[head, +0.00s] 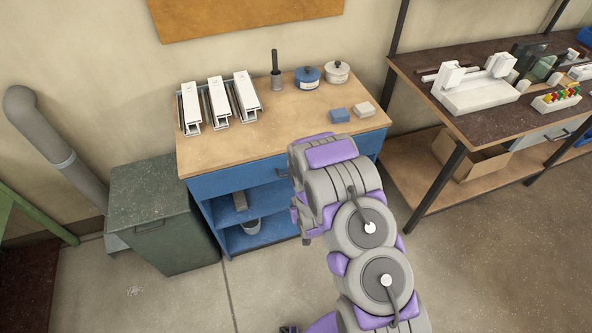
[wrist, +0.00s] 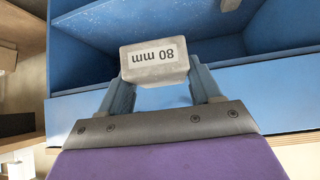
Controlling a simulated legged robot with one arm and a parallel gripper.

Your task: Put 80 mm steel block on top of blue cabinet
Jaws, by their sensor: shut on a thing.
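The 80 mm steel block (wrist: 153,64) is a grey block with a white label reading "80 mm", upside down in the wrist view. My gripper (wrist: 158,84) is shut on it, with a finger at each side. The blue cabinet (head: 233,182) stands against the wall in the head view, with a wooden top and open shelves below a drawer front. Its blue panels (wrist: 95,35) fill much of the wrist view behind the block. In the head view my arm covers the cabinet's right front, and the block cannot be made out.
The top's front middle is clear. A green bin (head: 158,205) stands left, a workbench (head: 455,120) right.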

